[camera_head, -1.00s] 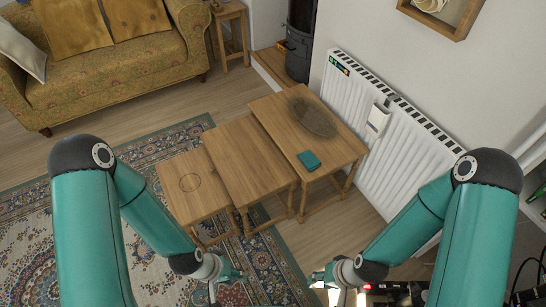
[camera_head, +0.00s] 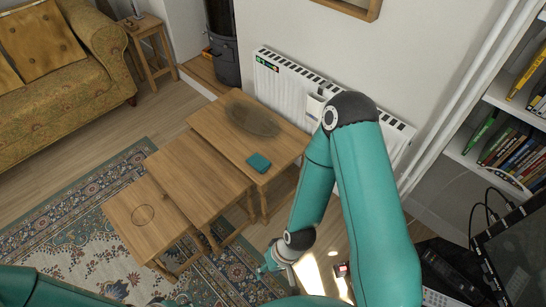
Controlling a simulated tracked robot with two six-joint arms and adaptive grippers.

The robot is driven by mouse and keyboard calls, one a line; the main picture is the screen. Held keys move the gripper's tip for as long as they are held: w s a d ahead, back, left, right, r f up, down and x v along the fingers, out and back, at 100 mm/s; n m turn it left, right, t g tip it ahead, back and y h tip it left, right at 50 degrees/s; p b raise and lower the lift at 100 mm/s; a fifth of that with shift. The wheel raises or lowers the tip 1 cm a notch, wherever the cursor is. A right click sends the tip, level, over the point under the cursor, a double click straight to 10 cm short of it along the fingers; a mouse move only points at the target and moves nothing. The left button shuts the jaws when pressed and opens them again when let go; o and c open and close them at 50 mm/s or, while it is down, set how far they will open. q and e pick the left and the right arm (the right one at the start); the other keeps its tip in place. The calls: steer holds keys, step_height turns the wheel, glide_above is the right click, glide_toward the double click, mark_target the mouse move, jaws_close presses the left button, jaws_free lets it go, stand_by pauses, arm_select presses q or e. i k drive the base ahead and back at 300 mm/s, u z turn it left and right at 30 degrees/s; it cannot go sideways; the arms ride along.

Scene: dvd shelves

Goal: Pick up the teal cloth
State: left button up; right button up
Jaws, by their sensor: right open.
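The teal cloth (camera_head: 259,163) is a small folded square lying flat near the front edge of the tallest wooden nesting table (camera_head: 215,128). My right gripper (camera_head: 268,264) is small in the picture, low and in front of the tables. It is open, empty and well apart from the cloth. My left arm shows only as a strip at the bottom left, and I cannot make out its gripper.
Two lower nesting tables (camera_head: 197,172) stand left of the tall one, on and beside a patterned rug (camera_head: 70,240). A white radiator (camera_head: 284,88) is behind them. A sofa (camera_head: 60,85) is at the upper left. Shelves with cases (camera_head: 510,155) are at the right.

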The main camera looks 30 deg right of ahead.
mark_target(260, 164)
steer(key=u, duration=0.5)
steer(key=i, duration=1)
steer(key=z, duration=0.45)
